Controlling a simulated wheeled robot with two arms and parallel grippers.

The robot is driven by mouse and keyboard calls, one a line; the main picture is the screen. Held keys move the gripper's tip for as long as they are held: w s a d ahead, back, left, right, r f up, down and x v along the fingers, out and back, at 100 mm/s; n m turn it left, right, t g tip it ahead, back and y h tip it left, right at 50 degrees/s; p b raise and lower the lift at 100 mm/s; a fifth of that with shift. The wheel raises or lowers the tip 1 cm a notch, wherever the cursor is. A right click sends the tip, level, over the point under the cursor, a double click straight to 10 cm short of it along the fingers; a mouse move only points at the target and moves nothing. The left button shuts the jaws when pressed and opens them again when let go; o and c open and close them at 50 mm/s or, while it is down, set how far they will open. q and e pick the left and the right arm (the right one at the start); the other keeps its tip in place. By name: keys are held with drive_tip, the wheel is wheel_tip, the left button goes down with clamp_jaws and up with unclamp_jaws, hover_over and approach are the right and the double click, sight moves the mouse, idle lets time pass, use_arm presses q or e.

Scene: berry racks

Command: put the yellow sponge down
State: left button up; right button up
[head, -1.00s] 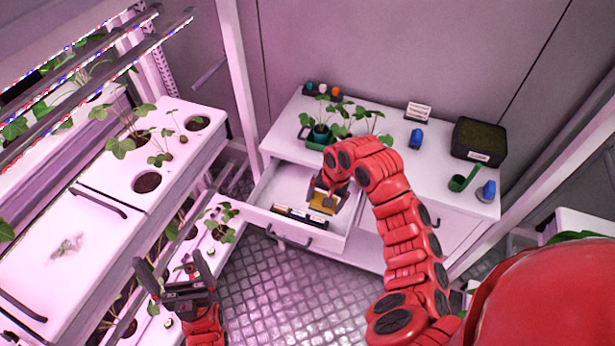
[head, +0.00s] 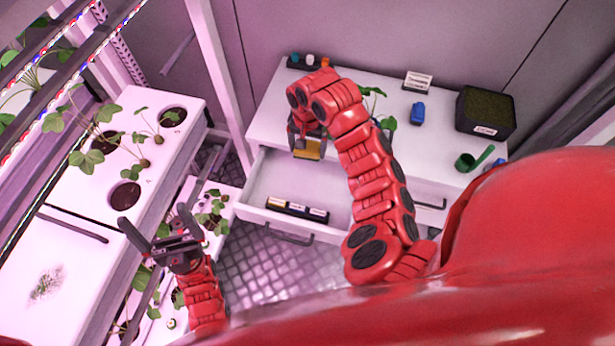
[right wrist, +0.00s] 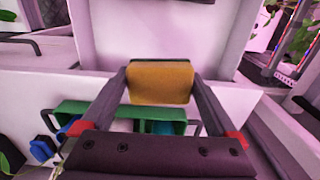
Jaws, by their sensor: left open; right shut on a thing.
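The yellow sponge (head: 308,150) is held in my right gripper (head: 307,140), over the back part of the open drawer (head: 330,192) near the counter's front edge in the head view. In the right wrist view the sponge (right wrist: 160,82) sits between the two fingers, with a dark strip along its top edge. Its height above the drawer is hard to tell. My left gripper (head: 152,222) is open and empty, at the lower left by the plant racks.
Several small labelled blocks (head: 297,209) lie along the drawer's front. My right arm hides part of the counter.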

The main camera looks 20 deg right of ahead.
wheel_tip(320, 180, down, 12)
drive_tip(key=b, duration=0.6)
drive_tip(key=shift+r+b, duration=0.25)
drive_tip(key=shift+b, duration=0.05)
drive_tip(key=shift+w+a+f, duration=0.1)
drive_tip(key=shift+f, duration=0.15)
drive_tip(key=shift+f+p, duration=0.85)
drive_tip(key=shift+f, duration=1.05)
drive_tip(key=shift+f+p, duration=0.35)
drive_tip(key=shift+f, duration=0.25)
